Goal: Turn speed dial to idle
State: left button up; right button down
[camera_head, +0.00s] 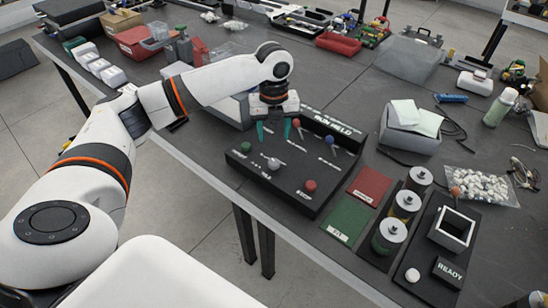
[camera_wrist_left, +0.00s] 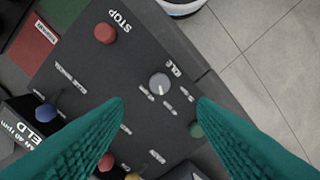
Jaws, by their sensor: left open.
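The speed dial is a round grey knob (camera_head: 273,164) on a black control panel (camera_head: 285,180). In the left wrist view the dial (camera_wrist_left: 159,84) carries a light pointer mark, and small white labels, one reading IDLE, sit beside it. I cannot tell for sure which label the mark points to. My left gripper (camera_head: 273,131) is open above the panel, with its teal fingertips pointing down behind the dial. In the left wrist view the fingers (camera_wrist_left: 160,105) are spread wide, with the dial seen between and beyond the tips. Nothing is between them.
The panel also has a red STOP button (camera_head: 310,186), a green button (camera_head: 246,147), levers with coloured knobs such as blue (camera_head: 330,139), and a raised RUN FIELD block (camera_head: 333,124). Red (camera_head: 369,185) and green (camera_head: 347,220) mats lie to its right, then several canisters (camera_head: 389,235).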

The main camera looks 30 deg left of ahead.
aim_at(274, 162)
pick_arm(q)
notch_tip(274, 162, down, 11)
jog(key=shift+r+p, duration=0.15)
jog(key=shift+p, duration=0.45)
jog(key=shift+r, duration=0.1)
jog(key=c, duration=1)
